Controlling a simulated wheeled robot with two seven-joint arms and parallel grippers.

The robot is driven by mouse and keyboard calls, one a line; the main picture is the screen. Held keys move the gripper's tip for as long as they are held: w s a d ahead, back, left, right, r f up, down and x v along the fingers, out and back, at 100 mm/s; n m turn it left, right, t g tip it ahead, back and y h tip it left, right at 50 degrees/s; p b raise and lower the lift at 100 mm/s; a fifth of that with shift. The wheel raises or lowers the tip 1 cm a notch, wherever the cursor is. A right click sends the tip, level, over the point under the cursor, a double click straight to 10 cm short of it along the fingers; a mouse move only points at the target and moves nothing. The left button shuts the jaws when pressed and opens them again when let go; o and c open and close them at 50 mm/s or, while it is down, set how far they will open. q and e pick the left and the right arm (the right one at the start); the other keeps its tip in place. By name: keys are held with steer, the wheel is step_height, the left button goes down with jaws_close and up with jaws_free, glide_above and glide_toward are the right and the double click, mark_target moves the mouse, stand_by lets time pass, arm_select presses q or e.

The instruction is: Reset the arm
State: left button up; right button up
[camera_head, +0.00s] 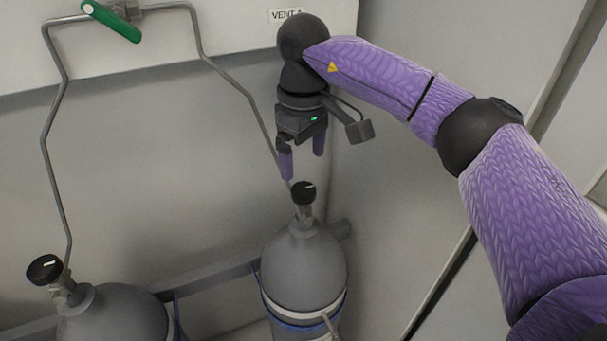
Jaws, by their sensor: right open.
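My right arm comes in from the right side in a purple cover. My right gripper (303,163) hangs pointing down, open, with its two purple fingers apart and nothing between them. It is just above the black valve knob (304,191) on the right grey cylinder (304,268) in the picture, and looks apart from it. My left gripper is not in view.
A second grey cylinder (115,318) with a black knob (45,269) stands at the lower left. Bent metal pipes (52,125) run up the wall to a green valve handle (111,21). A "VENT" label (286,15) is on the panel. A rail (215,277) runs behind the cylinders.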

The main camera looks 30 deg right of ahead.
step_height(320, 180, up, 4)
steer(key=shift+f, duration=0.15)
steer(key=shift+a+f, duration=0.1)
